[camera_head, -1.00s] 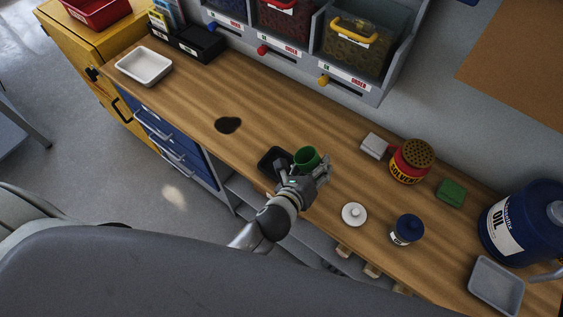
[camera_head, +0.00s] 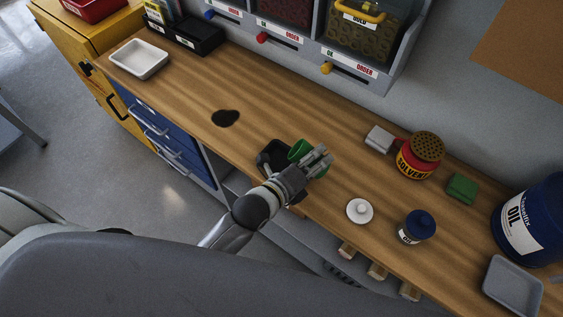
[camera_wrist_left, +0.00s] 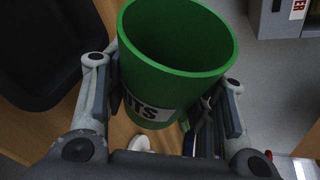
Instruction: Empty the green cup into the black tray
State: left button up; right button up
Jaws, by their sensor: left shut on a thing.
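The green cup (camera_head: 299,149) is in my left gripper (camera_head: 316,163), just right of the black tray (camera_head: 263,163) and partly over its edge in the head view. The cup looks tilted toward the tray. In the left wrist view the cup (camera_wrist_left: 170,75) sits between the two fingers, with a white label ending in "TS". Its inside is dark and I cannot see any contents. The black tray also shows at the upper left there (camera_wrist_left: 35,60). The gripper and wrist hide part of the tray in the head view. My right gripper is not in view.
A white round lid (camera_head: 359,210), a blue jar (camera_head: 417,226), a red solvent can (camera_head: 420,155) and a green block (camera_head: 462,188) stand to the right. A dark stain (camera_head: 226,118) marks the wood bench on the left. A white tray (camera_head: 139,59) lies beyond it.

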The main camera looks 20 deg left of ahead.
pick_arm(q)
jog(key=shift+f+b, duration=0.25)
jog(key=shift+b, duration=0.15)
jog(key=shift+w+r+n+h+b, duration=0.2)
jog(key=shift+r+n+h+b, duration=0.25)
jog(key=shift+n+b, duration=0.35)
jog(key=shift+r, duration=0.1)
jog(key=b, duration=0.1)
jog(key=a+n+h+b, duration=0.1)
jog(key=shift+a+r+t+b, duration=0.15)
jog(key=shift+r+t+b, duration=0.15)
jog(key=shift+r, duration=0.05)
jog(key=shift+w+a+f+n+b, duration=0.1)
jog(key=shift+a+f+n+b, duration=0.05)
jog(key=shift+n+b, duration=0.35)
jog(key=shift+a+f+n+h+b, duration=0.1)
jog(key=shift+n+h+b, duration=0.3)
jog(key=shift+b, duration=0.15)
jog(key=shift+r, duration=0.35)
jog(key=shift+n, duration=0.3)
